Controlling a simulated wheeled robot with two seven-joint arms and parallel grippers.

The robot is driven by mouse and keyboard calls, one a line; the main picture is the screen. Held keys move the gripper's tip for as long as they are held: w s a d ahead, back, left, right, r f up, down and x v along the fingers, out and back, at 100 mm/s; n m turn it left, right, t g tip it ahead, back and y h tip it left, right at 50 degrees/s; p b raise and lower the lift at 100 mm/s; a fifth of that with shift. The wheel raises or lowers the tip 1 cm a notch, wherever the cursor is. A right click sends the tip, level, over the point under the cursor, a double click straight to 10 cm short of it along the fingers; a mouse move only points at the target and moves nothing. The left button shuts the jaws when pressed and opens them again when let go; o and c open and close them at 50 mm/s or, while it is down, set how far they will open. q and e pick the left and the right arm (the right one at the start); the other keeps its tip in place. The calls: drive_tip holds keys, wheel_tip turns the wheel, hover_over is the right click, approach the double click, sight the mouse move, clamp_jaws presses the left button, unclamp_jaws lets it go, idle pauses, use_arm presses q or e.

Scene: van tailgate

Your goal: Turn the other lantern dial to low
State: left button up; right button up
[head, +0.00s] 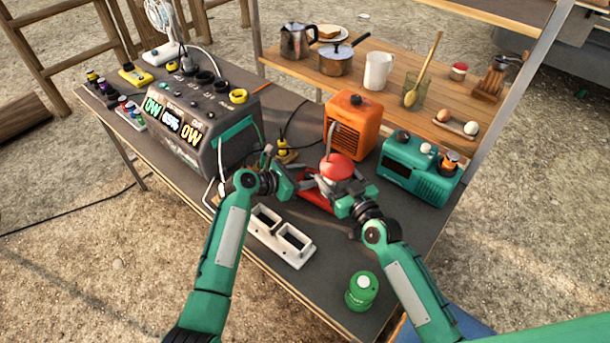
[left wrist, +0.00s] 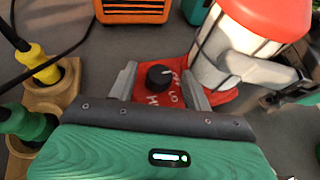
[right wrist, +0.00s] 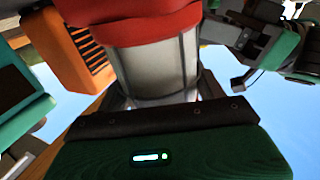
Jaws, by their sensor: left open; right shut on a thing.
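The lantern (head: 337,167) has a red cap, a pale caged body and a red base. My right gripper (head: 337,188) is shut on the lantern; the right wrist view shows its caged body (right wrist: 150,65) close up. In the left wrist view a black dial (left wrist: 159,77) stands on the red base, with LO and HI in white beside it. The dial's pale mark seems to point right. My left gripper (left wrist: 161,84) is open, one finger on each side of the dial; I cannot tell whether they touch it. The dial is hidden in the head view.
An orange heater (head: 351,127) and a teal radio (head: 419,168) stand behind the lantern. A grey power station (head: 203,125) is at left, with yellow and green plugs (left wrist: 39,64) near my left gripper. A white two-slot holder (head: 281,240) and a green can (head: 361,291) are in front.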

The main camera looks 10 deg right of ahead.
use_arm(q)
drive_tip(key=shift+w+d+f, duration=0.1)
drive_tip(key=shift+d, duration=0.1)
drive_tip(key=c, duration=1)
drive_tip(key=shift+g, duration=0.3)
drive_tip(key=m+g, duration=0.2)
drive_tip(key=m+g+h, duration=0.1)
drive_tip(key=shift+w+a+m+g, duration=0.15)
drive_tip(key=shift+w+m+g, duration=0.2)
drive_tip(key=shift+m+g, duration=0.05)
drive_tip(key=shift+w+m+g, duration=0.15)
drive_tip(key=shift+m+g, duration=0.95)
drive_tip(key=shift+g, duration=0.15)
drive_tip(key=shift+w+m+g, duration=0.1)
drive_tip(key=shift+m+g, duration=1)
drive_tip(key=shift+g, duration=0.15)
drive_tip(key=shift+f+m+g, duration=0.1)
drive_tip(key=shift+m+g, duration=0.2)
drive_tip(key=shift+g, duration=0.2)
